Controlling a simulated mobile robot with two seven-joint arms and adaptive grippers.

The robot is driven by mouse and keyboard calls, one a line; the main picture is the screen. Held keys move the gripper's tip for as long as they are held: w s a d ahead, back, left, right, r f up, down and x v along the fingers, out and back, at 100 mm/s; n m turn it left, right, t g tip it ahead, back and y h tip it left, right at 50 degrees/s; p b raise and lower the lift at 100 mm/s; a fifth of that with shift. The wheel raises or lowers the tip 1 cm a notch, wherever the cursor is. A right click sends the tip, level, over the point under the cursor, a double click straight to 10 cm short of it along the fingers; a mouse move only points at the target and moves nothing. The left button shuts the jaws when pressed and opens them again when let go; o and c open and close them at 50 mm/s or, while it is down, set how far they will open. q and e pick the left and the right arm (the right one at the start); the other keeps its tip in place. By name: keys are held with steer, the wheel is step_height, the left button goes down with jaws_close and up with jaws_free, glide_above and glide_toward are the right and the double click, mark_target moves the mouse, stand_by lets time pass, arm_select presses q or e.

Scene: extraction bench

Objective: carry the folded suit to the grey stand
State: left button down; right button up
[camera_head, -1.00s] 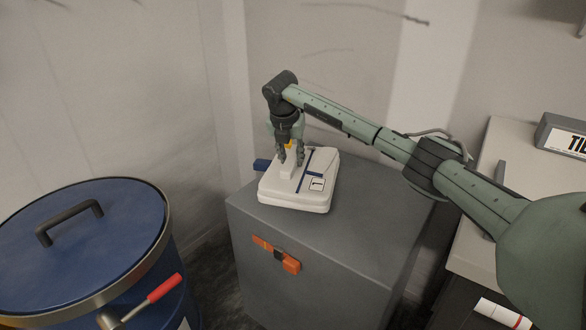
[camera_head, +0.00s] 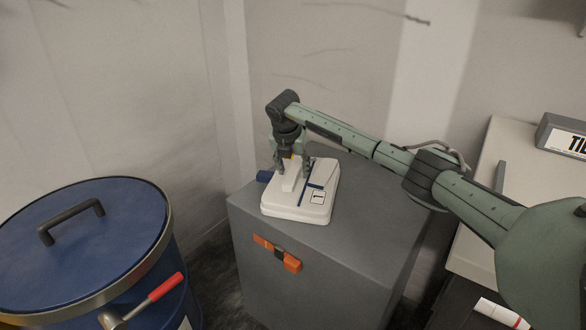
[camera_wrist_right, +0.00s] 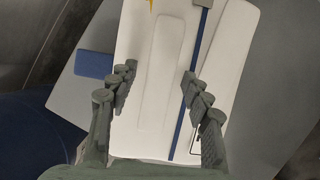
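The folded suit (camera_head: 318,206) is a flat white bundle with a blue stripe and a raised white ridge. It lies flat on top of the grey stand (camera_head: 375,235), near its left back part. The suit fills much of the wrist view (camera_wrist_right: 220,70). My right gripper (camera_head: 293,168) points down over it. In the wrist view its fingers (camera_wrist_right: 157,88) stand apart on either side of the ridge (camera_wrist_right: 160,85), with gaps visible, so it is open. A blue piece (camera_wrist_right: 95,65) sticks out beside the suit's left edge. My left gripper is not in view.
A blue drum (camera_head: 110,225) with a black lid handle stands at the left, with a red-handled tool (camera_head: 160,288) at its rim. An orange latch (camera_head: 278,254) is on the stand's front. A pale bench (camera_head: 520,150) with a sign is at the right.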

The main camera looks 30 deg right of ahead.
steer(key=shift+r, duration=0.1)
steer(key=v, duration=1.2)
steer(key=shift+w, duration=0.1)
